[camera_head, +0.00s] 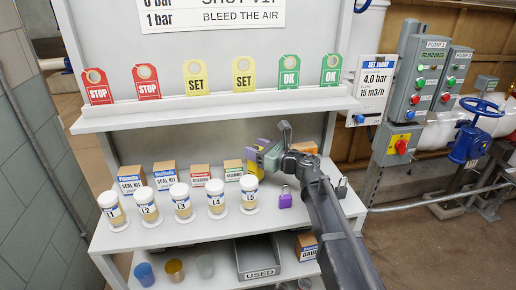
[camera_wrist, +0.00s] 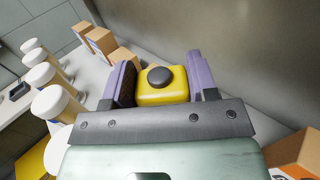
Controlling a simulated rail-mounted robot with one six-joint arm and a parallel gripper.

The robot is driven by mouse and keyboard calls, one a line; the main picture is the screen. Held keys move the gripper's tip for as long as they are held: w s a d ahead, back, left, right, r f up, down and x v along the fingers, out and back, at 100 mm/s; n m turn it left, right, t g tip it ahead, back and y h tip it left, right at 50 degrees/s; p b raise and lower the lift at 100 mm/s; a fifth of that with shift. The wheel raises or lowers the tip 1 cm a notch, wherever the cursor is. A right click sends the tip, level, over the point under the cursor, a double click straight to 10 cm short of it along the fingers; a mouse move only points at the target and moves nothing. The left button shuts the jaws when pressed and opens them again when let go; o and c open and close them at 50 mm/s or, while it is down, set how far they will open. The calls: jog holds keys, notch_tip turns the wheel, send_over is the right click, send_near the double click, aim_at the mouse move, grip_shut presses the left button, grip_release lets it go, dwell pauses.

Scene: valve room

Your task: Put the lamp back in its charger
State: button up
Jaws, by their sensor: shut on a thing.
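My gripper (camera_wrist: 161,80) is shut on a yellow lamp (camera_wrist: 176,93) with a round black knob or lens. A purple finger stands on each side of it in the wrist view. In the head view my gripper (camera_head: 262,155) is above the back of the upper shelf, right of the jars, with a little of the yellow lamp (camera_head: 254,169) showing. The lamp is held clear of the shelf as far as I can see. I cannot pick out a charger for certain in either view.
Several white-lidded jars (camera_head: 182,204) stand along the shelf front, with small cartons (camera_head: 166,176) behind. A purple padlock (camera_head: 285,199) is right of the jars. A grey USED bin (camera_head: 257,273) is below. Tags (camera_head: 196,80) line the ledge above. Pump control boxes (camera_head: 428,72) are at right.

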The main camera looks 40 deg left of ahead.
jog(key=shift+s+d+f, duration=0.15)
jog(key=shift+f, duration=0.6)
jog(key=shift+f, duration=0.15)
jog(key=o, duration=1.4)
